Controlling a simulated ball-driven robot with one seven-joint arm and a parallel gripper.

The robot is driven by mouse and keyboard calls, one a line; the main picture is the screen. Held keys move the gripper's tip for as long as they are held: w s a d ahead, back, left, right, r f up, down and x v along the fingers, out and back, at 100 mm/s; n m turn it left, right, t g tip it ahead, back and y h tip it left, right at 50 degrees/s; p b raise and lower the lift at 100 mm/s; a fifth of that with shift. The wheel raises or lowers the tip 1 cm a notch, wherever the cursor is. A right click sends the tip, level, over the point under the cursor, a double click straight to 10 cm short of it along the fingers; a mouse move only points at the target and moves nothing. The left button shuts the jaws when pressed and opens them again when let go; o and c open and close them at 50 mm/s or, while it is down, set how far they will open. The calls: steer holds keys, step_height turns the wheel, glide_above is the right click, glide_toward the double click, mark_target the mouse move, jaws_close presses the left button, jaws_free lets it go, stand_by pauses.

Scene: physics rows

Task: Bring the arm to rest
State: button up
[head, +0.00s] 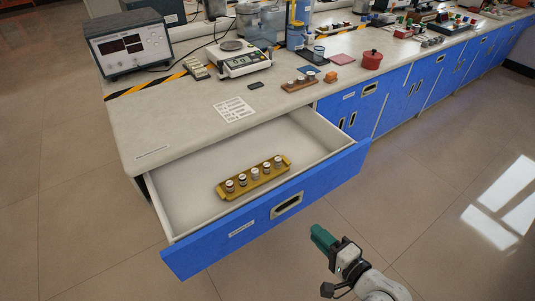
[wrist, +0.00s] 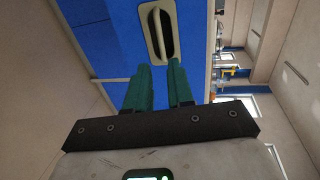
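My gripper (head: 322,238) is in front of the open drawer's right end in the head view, apart from the drawer. In the wrist view its two green fingers (wrist: 160,80) stand apart with a narrow gap and nothing between them. The blue drawer front with its handle (wrist: 157,32) shows beyond the fingertips. My arm comes in from the bottom right of the head view.
The open drawer (head: 185,205) juts out from the bench and holds a yellow tray (head: 222,193) with several small weights. The bench top (head: 150,120) carries a scale (head: 243,62), a meter (head: 130,45) and a red pot (head: 372,60). The floor right of my arm is clear.

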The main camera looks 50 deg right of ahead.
steer(key=w+a+n+g+y+p, duration=0.35)
steer(key=a+n+g+y, duration=0.25)
steer(key=a+n, duration=0.5)
steer(key=s+d+r+n+g+h+p, duration=0.2)
steer(key=s+r+n+g+p, duration=0.2)
steer(key=s+n+g, duration=0.3)
steer(key=r+n+g, duration=0.1)
steer(key=n, duration=0.2)
steer(key=shift+s+d, duration=0.2)
steer(key=shift+s, duration=0.05)
stand_by(0.4)
